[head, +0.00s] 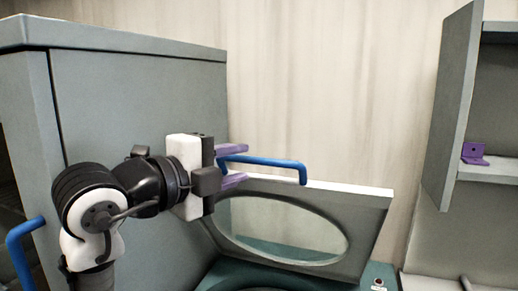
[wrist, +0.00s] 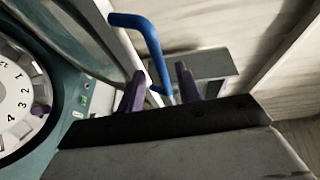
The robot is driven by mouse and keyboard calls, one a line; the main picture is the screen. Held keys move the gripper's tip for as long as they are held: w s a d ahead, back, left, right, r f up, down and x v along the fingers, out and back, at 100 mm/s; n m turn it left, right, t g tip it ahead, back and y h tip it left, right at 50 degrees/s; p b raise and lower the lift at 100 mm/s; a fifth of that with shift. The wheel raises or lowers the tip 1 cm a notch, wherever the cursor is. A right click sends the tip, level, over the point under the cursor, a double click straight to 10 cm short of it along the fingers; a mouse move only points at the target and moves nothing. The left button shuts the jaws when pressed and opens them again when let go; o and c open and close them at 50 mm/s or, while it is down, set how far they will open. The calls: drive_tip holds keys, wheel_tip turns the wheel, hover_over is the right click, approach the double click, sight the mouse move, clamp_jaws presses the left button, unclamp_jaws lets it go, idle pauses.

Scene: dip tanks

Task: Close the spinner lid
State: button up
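The spinner lid (head: 367,204) is a grey panel with an oval window, standing raised and tilted over the teal spinner (head: 219,273) in the head view. A blue bar handle (head: 270,161) runs along its top edge. My gripper (head: 240,165) is at the handle's left end, its two purple fingers spread above and below the bar. In the wrist view, the blue handle (wrist: 153,48) passes between the open fingers of my gripper (wrist: 160,88), with gaps visible. Whether a finger touches the bar is unclear. The lid's hinge is hidden.
A tall grey cabinet (head: 140,100) with its own blue handle (head: 20,250) stands at left. An open wall cupboard (head: 452,105) with a purple bracket (head: 473,153) is at right.

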sight(248, 161)
drive_tip(key=p+x, duration=0.1)
drive_tip(key=x, duration=0.5)
drive_tip(key=shift+w+p, duration=0.1)
drive_tip(key=shift+p, duration=0.2)
drive_tip(key=shift+c, duration=0.2)
clamp_jaws()
